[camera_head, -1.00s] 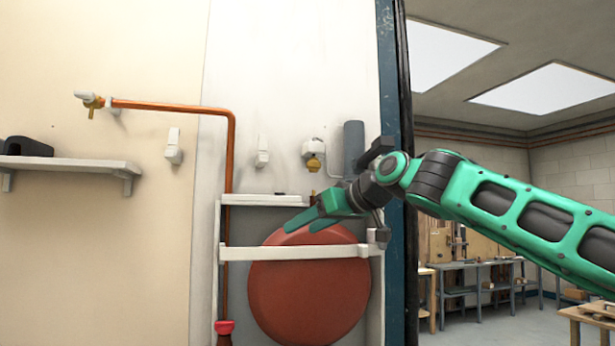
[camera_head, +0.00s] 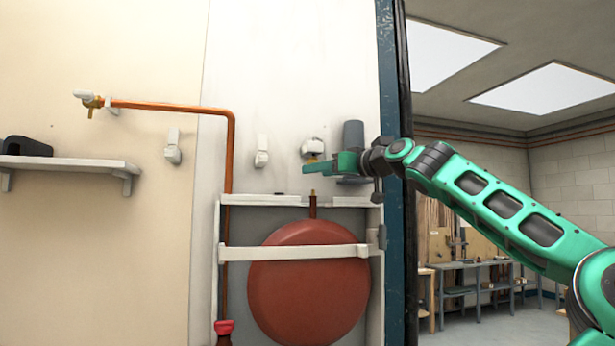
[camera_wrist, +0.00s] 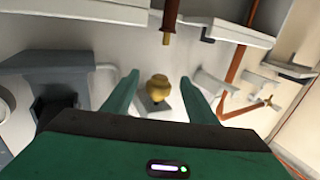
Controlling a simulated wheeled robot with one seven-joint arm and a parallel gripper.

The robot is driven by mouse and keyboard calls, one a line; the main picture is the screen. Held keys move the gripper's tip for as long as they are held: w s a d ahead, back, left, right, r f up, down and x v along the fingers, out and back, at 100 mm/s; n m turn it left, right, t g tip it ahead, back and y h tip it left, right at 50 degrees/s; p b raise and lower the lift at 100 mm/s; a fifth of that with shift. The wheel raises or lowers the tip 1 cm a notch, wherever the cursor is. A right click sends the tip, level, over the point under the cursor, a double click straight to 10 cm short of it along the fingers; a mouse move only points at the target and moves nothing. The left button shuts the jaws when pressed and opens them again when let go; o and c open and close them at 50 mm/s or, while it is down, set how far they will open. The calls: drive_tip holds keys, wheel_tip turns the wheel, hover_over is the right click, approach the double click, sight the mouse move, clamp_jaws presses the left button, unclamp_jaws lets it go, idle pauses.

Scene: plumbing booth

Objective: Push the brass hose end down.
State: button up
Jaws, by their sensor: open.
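A brown hose (camera_head: 313,212) with a brass end (camera_head: 313,194) stands upright above the red tank (camera_head: 308,292). In the wrist view the same brass end (camera_wrist: 167,38) shows near the top, beyond my fingers. A round brass fitting (camera_wrist: 157,88) on a wall mount shows between my fingers in the wrist view; in the head view my fingers mostly hide it below the white mount (camera_head: 312,146). My gripper (camera_head: 307,167) is open and empty, pointing left, above the hose end and apart from it.
A grey cylinder (camera_head: 353,136) stands on the wall close behind my gripper. A white frame with a crossbar (camera_head: 290,252) surrounds the tank. A copper pipe (camera_head: 230,155) runs down at the left. A blue post edge (camera_head: 393,260) lies right.

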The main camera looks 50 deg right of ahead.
drive_tip(key=shift+w+d, duration=0.1)
drive_tip(key=shift+w, duration=1.65)
clamp_jaws()
drive_tip(key=shift+f, duration=1.5)
unclamp_jaws()
